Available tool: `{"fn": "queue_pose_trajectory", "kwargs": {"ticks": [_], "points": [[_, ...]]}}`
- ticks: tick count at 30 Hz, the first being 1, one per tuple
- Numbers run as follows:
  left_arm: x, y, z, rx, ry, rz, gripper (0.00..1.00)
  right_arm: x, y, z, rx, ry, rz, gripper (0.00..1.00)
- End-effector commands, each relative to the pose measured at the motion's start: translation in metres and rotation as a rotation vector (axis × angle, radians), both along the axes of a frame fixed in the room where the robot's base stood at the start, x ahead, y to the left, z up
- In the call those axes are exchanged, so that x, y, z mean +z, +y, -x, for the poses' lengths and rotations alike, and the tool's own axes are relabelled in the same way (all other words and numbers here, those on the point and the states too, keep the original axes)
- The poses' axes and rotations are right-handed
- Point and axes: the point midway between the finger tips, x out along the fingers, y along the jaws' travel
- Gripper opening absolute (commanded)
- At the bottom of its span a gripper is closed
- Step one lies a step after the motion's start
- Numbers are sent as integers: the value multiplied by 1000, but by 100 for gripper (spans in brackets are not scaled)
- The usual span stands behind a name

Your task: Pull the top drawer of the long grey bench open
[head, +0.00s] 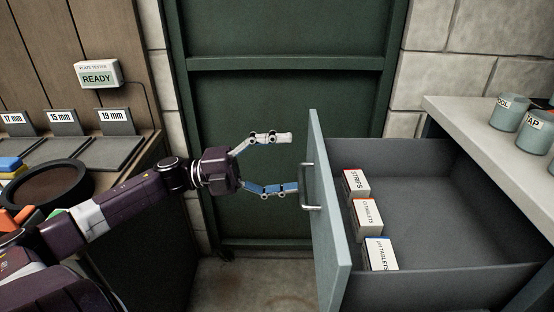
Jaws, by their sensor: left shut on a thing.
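The long grey bench (478,106) stands at the right with a pale top. Its top drawer (440,275) is pulled well out, and its inside shows. The blue-grey drawer front (328,240) faces left and carries a metal bar handle (313,188). My left gripper (290,162) is at the handle, left of the drawer front. Its lower fingertip meets the handle in the picture; the upper finger shows above it, and the exact contact is hard to see. The gripper is shut on the handle. My right gripper is not in view.
Boxes labelled strips (356,185) and tablets (367,218) stand in the drawer along its front. Labelled pots (508,114) stand on the bench top. A wooden counter (140,148) with a plate tester (98,74) is at the left. Floor shows between.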

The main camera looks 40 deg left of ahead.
Motion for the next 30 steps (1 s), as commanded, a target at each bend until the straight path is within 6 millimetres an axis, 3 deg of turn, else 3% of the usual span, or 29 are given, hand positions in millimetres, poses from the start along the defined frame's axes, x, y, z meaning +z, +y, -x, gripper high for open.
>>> {"fn": "queue_pose_trajectory", "kwargs": {"ticks": [1,2,3,4,20,30], "points": [[14,6,0,6,-18,11,55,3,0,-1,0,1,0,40],[14,7,2,7,-17,10,43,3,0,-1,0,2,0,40],[12,10,3,6,-16,10,24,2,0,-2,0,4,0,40],[10,11,4,7,-14,8,16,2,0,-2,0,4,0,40],[-2,19,10,12,-6,8,16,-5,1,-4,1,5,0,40],[-2,19,10,12,-4,8,16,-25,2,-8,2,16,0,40]]}}
